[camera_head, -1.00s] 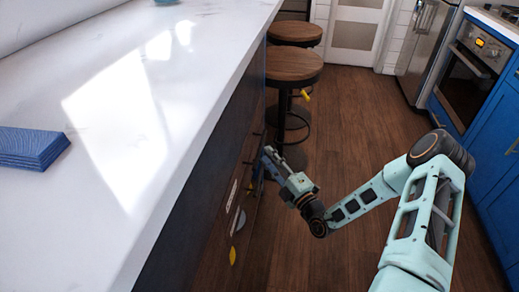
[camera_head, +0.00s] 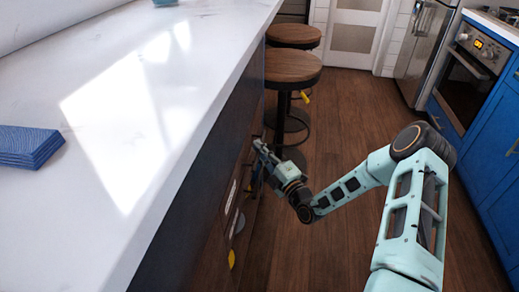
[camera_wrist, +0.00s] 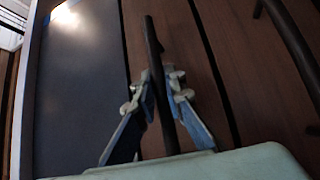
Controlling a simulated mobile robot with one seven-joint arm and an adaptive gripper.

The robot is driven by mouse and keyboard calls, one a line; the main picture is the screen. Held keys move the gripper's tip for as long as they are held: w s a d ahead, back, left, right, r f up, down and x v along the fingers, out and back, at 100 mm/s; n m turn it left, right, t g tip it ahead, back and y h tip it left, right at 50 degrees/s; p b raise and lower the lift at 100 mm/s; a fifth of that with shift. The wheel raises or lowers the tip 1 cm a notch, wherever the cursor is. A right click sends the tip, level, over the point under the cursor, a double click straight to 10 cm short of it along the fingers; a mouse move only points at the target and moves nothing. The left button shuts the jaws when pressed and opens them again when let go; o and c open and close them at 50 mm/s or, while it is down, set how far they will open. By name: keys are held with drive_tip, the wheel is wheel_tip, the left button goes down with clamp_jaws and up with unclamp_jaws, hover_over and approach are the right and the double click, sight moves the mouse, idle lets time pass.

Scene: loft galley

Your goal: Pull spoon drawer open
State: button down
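My gripper (camera_head: 257,148) is low beside the wooden front of the island, under the counter's overhang. In the wrist view, a dark bar handle (camera_wrist: 152,40) runs between the two fingers (camera_wrist: 161,88). The fingers are drawn in close on both sides of the handle, with little or no gap. The handle is on a brown wood drawer front (camera_wrist: 185,50). In the head view my gripper and the steep angle hide the handle. I cannot tell which drawer is the spoon drawer, and no open gap shows at this front.
The white countertop (camera_head: 120,110) overhangs on the left, with blue napkins (camera_head: 28,147) on it. Two round stools (camera_head: 292,66) stand beyond my gripper. Another dark handle (camera_wrist: 290,40) is at the right in the wrist view. The wood floor (camera_head: 350,100) is clear to the right.

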drive_tip(key=shift+d, duration=0.1)
idle(0.3)
drive_tip(key=s+d, duration=0.2)
drive_tip(key=d, duration=1.1)
drive_tip(key=s+d, duration=0.3)
drive_tip(key=d, duration=1)
drive_tip(key=s+d, duration=0.2)
drive_tip(key=d, duration=1.1)
drive_tip(key=shift+s+d, duration=0.3)
drive_tip(key=shift+s, duration=0.1)
drive_tip(key=c, duration=2)
unclamp_jaws()
drive_tip(key=v, duration=1.2)
